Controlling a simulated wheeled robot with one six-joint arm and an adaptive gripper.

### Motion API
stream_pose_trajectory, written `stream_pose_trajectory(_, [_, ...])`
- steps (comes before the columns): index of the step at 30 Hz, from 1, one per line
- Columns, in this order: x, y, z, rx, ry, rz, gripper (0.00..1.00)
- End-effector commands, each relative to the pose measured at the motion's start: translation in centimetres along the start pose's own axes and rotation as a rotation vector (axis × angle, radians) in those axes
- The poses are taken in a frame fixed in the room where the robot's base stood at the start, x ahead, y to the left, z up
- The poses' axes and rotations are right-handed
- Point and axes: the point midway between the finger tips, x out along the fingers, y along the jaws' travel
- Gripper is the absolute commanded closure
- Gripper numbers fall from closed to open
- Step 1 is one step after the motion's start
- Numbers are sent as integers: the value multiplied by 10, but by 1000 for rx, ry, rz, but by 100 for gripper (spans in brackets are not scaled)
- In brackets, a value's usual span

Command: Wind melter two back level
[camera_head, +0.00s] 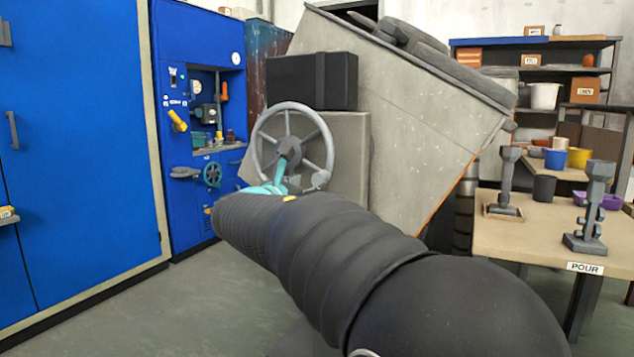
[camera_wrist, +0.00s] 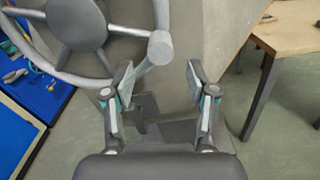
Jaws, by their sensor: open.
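The melter (camera_head: 425,135) is a large grey box, tilted steeply, with its upper edge sloping down to the right. A grey spoked handwheel (camera_head: 291,107) stands in front of it, beside a grey housing (camera_head: 349,150). The wheel also fills the upper left of the wrist view (camera_wrist: 84,22), with a round crank knob (camera_wrist: 160,47) on its rim. My gripper (camera_wrist: 158,68) is open and empty, its fingertips on either side of the knob in the picture. I cannot tell whether the knob is within finger depth. In the head view, my arm hides most of the gripper (camera_head: 270,188).
A blue cabinet (camera_head: 205,60) with a small teal wheel (camera_head: 212,174) stands at left. A table marked POUR (camera_head: 530,236) holds grey stands at right and shows in the wrist view (camera_wrist: 290,30). Shelves (camera_head: 560,72) stand behind. Floor at front left is clear.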

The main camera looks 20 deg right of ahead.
Motion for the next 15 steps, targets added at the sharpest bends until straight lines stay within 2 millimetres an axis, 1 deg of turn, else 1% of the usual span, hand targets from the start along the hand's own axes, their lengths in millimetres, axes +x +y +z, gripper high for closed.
stream_pose_trajectory(1, [11,-2,-1,0,-1,-5,43])
stream_pose_trajectory(6, [40,-2,-1,-1,-1,-4,43])
stream_pose_trajectory(10, [54,-1,0,0,0,-3,43])
stream_pose_trajectory(15, [64,-1,0,1,0,-1,43])
